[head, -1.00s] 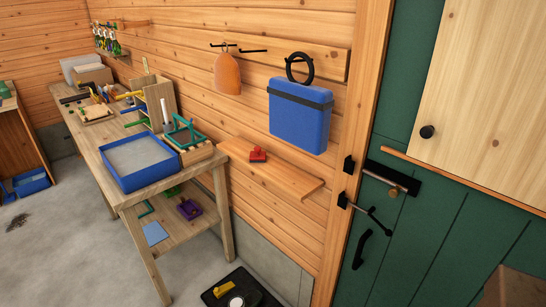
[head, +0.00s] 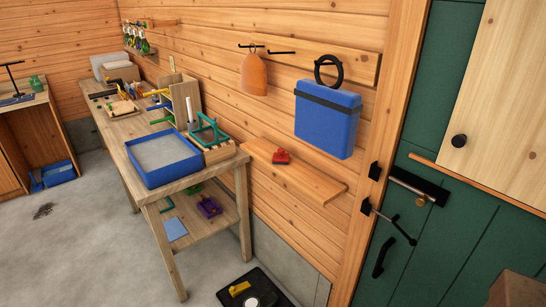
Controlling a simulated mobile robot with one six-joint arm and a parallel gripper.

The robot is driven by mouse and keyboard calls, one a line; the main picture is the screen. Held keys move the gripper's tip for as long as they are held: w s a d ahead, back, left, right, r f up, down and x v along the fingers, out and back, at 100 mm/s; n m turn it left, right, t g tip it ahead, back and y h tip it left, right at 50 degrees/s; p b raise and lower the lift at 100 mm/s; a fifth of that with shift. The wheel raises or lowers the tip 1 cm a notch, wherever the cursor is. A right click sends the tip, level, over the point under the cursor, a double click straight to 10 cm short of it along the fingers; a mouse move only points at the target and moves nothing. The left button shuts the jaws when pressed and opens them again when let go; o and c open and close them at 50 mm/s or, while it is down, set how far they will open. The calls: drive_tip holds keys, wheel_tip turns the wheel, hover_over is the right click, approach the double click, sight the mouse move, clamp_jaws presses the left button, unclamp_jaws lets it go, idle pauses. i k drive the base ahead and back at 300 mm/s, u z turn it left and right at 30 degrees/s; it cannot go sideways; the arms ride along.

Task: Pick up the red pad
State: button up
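A small red pad (head: 281,157) with a raised grip sits on a narrow wooden wall shelf (head: 318,188), near the shelf's left end, in the head view. The shelf is to the right of the workbench and below a hanging blue box. Nothing covers the pad. My gripper is not in the head view.
A workbench (head: 232,166) holds a blue tray (head: 190,176) and several tools; its lower shelf carries a purple item (head: 209,207). A blue box (head: 327,120) and an orange item (head: 254,76) hang above the wall shelf. A black tray (head: 275,284) lies on the floor. A green door (head: 440,245) stands right.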

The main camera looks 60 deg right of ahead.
sight(279, 158)
drive_tip(key=i, duration=0.85)
drive_tip(key=z, duration=0.05)
